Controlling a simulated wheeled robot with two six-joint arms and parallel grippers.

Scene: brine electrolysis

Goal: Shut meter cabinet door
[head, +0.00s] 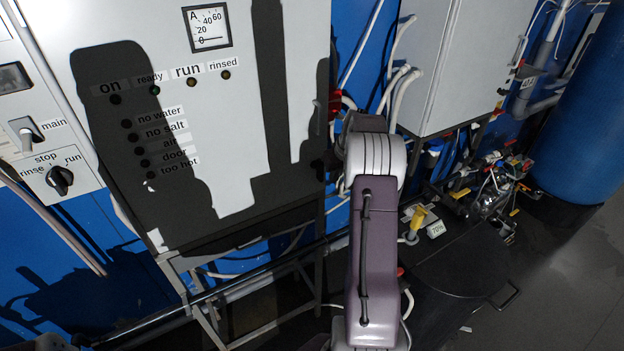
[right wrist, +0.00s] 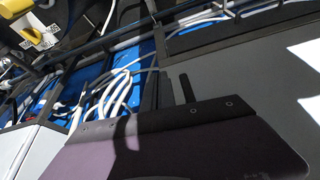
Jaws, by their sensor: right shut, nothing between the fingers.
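The meter cabinet door (head: 228,150) is the large pale front panel at left centre of the head view. It carries a round-scale ammeter (head: 207,27), lamps and printed labels. Dark shadows of my arm fall across it. I cannot tell whether the door sits flush with its cabinet. My right gripper (head: 341,146) is at the door's right edge, mostly hidden by my own wrist. It is shut and empty. In the right wrist view a dark finger (right wrist: 184,88) stands up beside a grey panel (right wrist: 235,72); whether it touches is unclear.
A control panel (head: 60,180) with a rotary switch is at far left. A second pale cabinet (head: 425,60) stands right of my arm, with white hoses (head: 399,85) between. Pipes and valves (head: 490,190) and a blue tank (head: 590,120) are farther right.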

